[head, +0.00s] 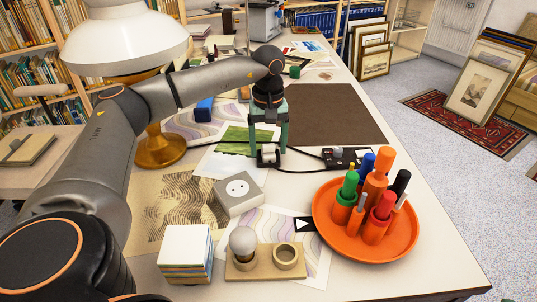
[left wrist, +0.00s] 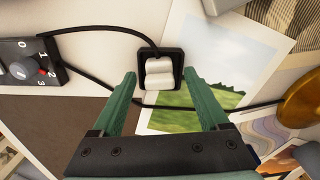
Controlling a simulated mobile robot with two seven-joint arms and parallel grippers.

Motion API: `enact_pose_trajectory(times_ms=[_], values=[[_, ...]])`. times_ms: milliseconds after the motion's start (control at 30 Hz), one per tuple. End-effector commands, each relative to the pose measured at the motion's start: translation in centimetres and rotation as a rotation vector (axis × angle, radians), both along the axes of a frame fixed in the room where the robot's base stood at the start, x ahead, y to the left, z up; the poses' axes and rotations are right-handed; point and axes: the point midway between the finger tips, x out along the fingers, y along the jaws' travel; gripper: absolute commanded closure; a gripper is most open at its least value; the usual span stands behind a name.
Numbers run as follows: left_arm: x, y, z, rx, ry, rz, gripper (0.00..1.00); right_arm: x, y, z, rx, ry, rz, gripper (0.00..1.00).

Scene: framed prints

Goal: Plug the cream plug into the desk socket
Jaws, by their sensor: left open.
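The cream plug (head: 268,152) sits in a small black holder on the desk, with a black cable beside it. In the left wrist view the plug (left wrist: 159,70) shows inside the square black frame of its holder (left wrist: 176,53). My left gripper (head: 268,143) points down at the plug, its green fingers open. In the left wrist view the fingertips (left wrist: 160,76) lie to either side of the holder's near part; contact cannot be told. The desk socket (head: 238,190), a grey box with a round white face, stands nearer the front. My right gripper is out of view.
An orange tray (head: 333,238) of markers stands at the right front. A wooden block with a bulb (head: 243,241) and a card stack (head: 186,252) are in front of the socket. A black dial box (head: 345,156) and a lamp (head: 158,148) flank the plug. The brown mat (head: 335,115) is clear.

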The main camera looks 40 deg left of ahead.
Motion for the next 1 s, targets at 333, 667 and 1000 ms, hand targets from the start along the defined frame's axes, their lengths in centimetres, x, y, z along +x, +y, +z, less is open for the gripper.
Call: enact_pose_trajectory(times_ms=[333,667,1000], values=[[-0.01,0.01,0.03,0.000,0.000,0.000,0.38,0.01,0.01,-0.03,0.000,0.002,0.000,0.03],[-0.01,-0.01,0.04,0.000,0.000,0.000,0.75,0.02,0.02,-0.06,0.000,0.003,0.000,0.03],[0.02,-0.01,0.07,0.000,0.000,-0.001,1.00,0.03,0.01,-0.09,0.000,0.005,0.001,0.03]])
